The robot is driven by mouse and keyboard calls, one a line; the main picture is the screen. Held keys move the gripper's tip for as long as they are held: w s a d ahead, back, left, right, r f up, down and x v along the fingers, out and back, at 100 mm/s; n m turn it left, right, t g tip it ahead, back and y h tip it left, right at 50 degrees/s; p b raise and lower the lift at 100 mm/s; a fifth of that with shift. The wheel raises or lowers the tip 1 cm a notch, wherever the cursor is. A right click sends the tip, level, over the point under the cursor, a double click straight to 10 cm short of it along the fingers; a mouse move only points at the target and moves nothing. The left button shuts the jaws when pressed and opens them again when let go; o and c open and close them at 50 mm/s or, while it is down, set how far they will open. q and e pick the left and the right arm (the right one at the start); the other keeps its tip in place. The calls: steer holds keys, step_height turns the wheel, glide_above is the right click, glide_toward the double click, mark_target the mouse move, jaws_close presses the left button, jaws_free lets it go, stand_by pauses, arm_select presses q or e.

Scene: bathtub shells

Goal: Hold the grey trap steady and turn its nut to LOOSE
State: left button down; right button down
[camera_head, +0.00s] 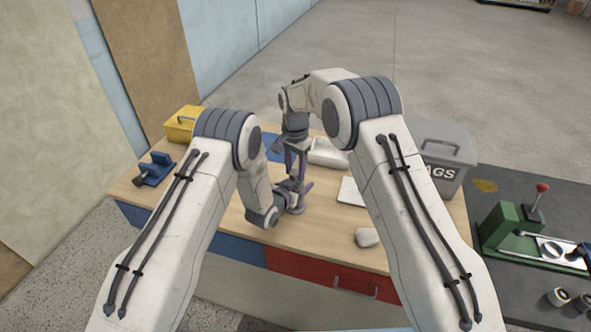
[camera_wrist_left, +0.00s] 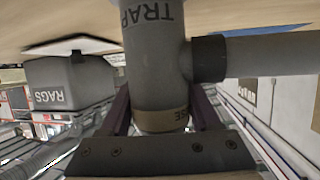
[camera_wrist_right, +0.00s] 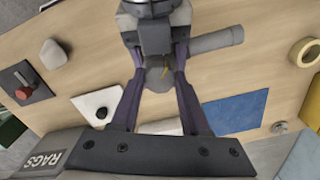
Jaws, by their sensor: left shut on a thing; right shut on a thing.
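The grey trap (camera_head: 297,209) stands upright on the workbench. In the left wrist view it appears upside down, with "TRAP" on its body (camera_wrist_left: 155,55), a side pipe and a tan band (camera_wrist_left: 163,120) with the letters "SE" visible. My left gripper (camera_wrist_left: 160,95) is shut on the trap body from the near side. My right gripper (camera_head: 296,168) points down from above and is shut on the trap's top, where the nut is. The right wrist view shows its fingers (camera_wrist_right: 160,62) either side of a grey round top with a small yellow mark (camera_wrist_right: 168,73). The nut is mostly hidden.
A grey RAGS bin (camera_head: 447,140) stands at the right, a yellow box (camera_head: 183,125) and blue vise (camera_head: 154,169) at the left. A blue cloth (camera_wrist_right: 235,112), a white plate (camera_wrist_right: 97,103) and a pale lump (camera_head: 367,237) lie around.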

mark_target(295, 172)
steer(key=m, duration=0.5)
stand_by(0.6)
steer(key=shift+c, duration=1.9)
jaws_free()
step_height(295, 172, up, 12)
